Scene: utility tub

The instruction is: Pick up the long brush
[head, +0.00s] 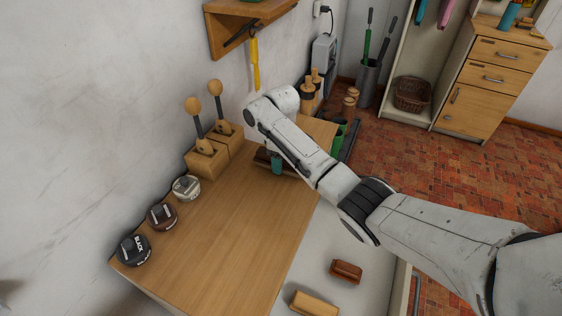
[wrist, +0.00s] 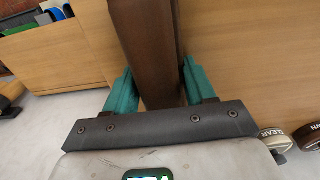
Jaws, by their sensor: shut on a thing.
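The long brush (wrist: 145,40) shows in the wrist view as a long dark brown wooden piece between the two teal fingers of my gripper (wrist: 155,90). The gripper is shut on it. In the head view its dark brown body (head: 262,155) shows at the far part of the wooden worktop, on both sides of a teal finger of my gripper (head: 277,163). My arm hides part of the gripper there. I cannot tell whether the brush touches the worktop.
Tins, black (head: 133,250), brown (head: 162,215) and clear (head: 186,187), line the wall side of the worktop (head: 225,240). Two round-knobbed daubers stand in wooden blocks (head: 207,160). A reddish brush (head: 346,270) and a lighter one (head: 315,303) lie on the grey surface. The worktop's middle is clear.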

